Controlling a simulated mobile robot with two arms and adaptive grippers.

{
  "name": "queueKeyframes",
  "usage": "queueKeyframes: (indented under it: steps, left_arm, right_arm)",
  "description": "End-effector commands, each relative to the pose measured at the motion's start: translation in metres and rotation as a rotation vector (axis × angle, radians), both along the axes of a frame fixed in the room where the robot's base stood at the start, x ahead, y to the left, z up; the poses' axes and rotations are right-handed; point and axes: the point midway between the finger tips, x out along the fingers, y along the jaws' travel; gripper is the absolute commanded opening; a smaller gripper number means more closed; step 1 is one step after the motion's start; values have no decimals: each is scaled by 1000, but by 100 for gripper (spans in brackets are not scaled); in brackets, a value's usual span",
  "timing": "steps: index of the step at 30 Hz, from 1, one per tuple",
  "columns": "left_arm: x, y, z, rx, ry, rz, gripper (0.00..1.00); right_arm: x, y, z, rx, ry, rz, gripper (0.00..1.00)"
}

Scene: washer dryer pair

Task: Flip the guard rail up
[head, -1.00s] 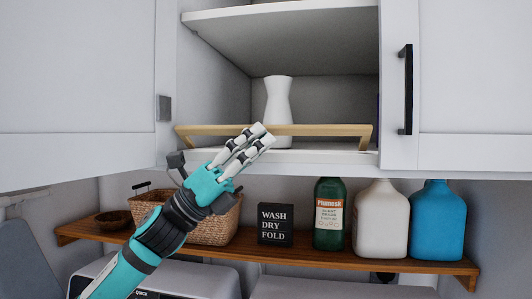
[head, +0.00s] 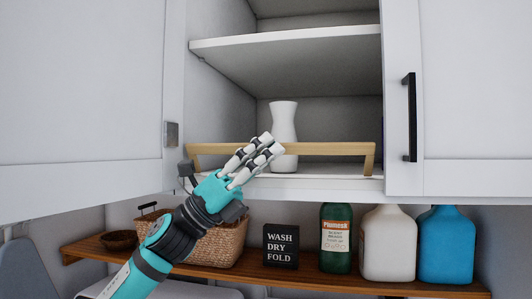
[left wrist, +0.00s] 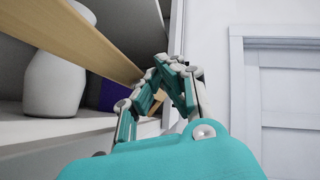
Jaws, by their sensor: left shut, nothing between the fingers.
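The wooden guard rail (head: 325,149) runs across the front of the open cabinet's lower shelf (head: 330,182). Its right end bends down to the shelf edge. My left gripper (head: 272,146) is shut and empty, in front of the rail's middle, and its fingers hide part of it. In the left wrist view the rail (left wrist: 85,38) runs diagonally towards the fingers (left wrist: 168,68). I cannot tell whether the fingertips touch it. A white vase (head: 284,117) stands behind the rail and also shows in the left wrist view (left wrist: 54,85). My right gripper is not in view.
White cabinet doors (head: 445,100) flank the opening, with a black handle (head: 409,117) on the right one. An upper shelf (head: 290,45) is above. On the wooden shelf below stand a wicker basket (head: 220,245), a sign (head: 281,246), a green bottle (head: 336,240) and white and blue jugs (head: 445,245).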

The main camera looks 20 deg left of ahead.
Motion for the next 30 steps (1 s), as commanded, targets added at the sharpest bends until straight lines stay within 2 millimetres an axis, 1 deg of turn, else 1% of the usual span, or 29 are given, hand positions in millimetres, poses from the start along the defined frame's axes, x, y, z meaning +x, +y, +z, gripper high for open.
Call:
queueKeyframes:
  steps: [30]
  left_arm:
    - [0, 0, 0, 0, 0, 0, 0]
  right_arm:
    - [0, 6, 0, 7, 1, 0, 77]
